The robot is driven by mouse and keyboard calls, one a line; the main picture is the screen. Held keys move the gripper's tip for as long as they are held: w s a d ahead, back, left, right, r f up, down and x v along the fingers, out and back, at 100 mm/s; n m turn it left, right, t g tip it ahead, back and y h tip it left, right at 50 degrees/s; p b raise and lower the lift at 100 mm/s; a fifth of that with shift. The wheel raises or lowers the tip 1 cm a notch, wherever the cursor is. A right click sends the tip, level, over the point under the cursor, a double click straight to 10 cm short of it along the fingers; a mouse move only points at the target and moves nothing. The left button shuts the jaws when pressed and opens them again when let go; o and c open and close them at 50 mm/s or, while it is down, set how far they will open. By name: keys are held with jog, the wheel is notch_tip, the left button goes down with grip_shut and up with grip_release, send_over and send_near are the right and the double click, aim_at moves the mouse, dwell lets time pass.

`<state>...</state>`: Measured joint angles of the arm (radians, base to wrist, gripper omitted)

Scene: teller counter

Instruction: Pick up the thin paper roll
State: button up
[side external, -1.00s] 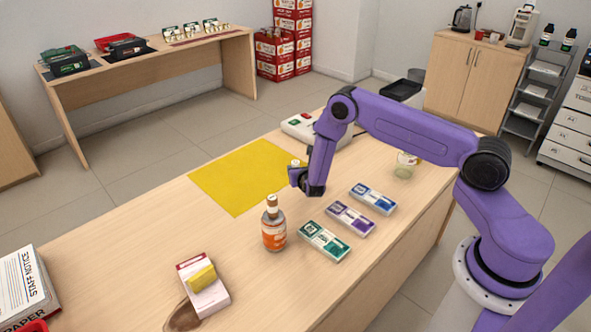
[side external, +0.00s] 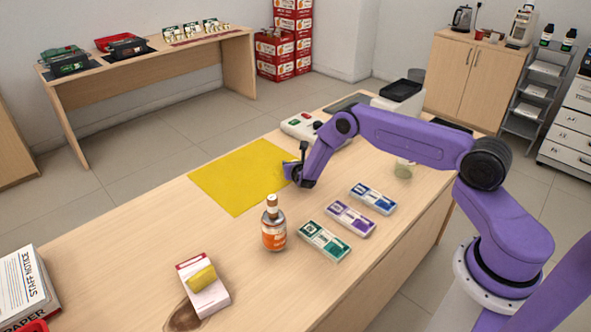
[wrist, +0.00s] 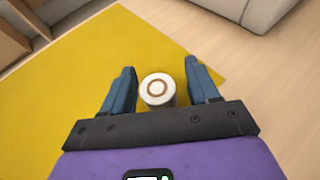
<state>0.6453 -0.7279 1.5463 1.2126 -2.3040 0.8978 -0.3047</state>
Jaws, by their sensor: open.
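The thin paper roll (wrist: 158,90) stands upright in the wrist view, its white round end with a brown ring facing the camera. It is between the two open fingers of my gripper (wrist: 160,88), with a visible gap on each side. In the side view my gripper (side external: 291,171) is low over the right edge of the yellow mat (side external: 235,178). The roll is hidden there behind the gripper.
A bottle with an orange label (side external: 273,228) stands in front of the gripper. Several flat coloured packs, one purple (side external: 350,217), lie to the right. A pink box (side external: 204,291) with a yellow block is at the front left. A white device (side external: 300,126) sits behind.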

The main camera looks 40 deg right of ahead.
jog(key=c, duration=1)
jog(key=shift+r, duration=0.1)
